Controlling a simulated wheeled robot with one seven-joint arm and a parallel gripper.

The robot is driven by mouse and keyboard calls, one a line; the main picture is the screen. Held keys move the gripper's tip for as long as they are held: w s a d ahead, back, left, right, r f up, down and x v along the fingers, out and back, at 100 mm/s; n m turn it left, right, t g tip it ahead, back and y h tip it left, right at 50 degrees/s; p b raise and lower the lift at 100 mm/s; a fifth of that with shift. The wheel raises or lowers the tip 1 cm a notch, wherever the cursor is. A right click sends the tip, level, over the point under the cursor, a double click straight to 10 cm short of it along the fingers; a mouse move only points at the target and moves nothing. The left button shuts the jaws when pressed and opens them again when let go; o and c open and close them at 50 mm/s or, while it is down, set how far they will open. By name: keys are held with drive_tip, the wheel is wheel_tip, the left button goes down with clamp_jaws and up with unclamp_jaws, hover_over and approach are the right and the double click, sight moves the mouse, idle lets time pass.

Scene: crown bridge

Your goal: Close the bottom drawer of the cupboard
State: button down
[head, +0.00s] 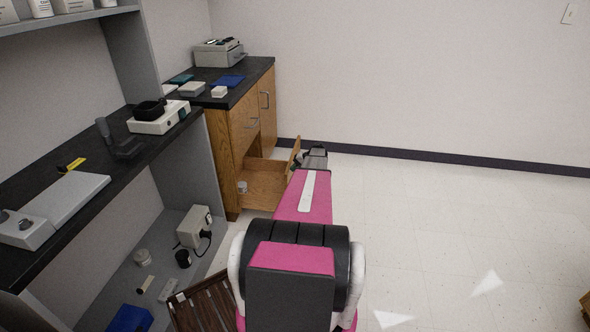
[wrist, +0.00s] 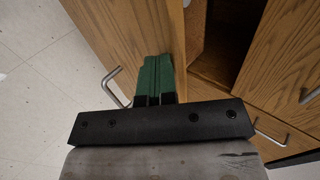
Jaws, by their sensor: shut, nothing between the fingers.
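The wooden cupboard (head: 223,141) stands against the back wall under a black top. Its bottom drawer (head: 265,178) is pulled out to the right, with a small pale item (head: 242,187) inside. In the wrist view the drawer's wooden front panel (wrist: 115,25) shows, with a metal handle (wrist: 115,88) left of the fingers. My gripper (head: 317,150) is just right of the drawer front in the head view. Its green fingertips (wrist: 158,58) are shut, empty and over the front panel in the wrist view. I cannot tell whether they touch it.
A grey shelf bench with a black top (head: 75,190) runs along the left, holding devices. A grey box with a cable (head: 194,226) sits on its lower shelf. A slatted wooden item (head: 203,303) is at lower left. The tiled floor (head: 450,235) to the right is mostly clear.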

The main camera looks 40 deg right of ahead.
drive_tip(key=w+a, duration=1.9)
drive_tip(key=shift+s, duration=0.1)
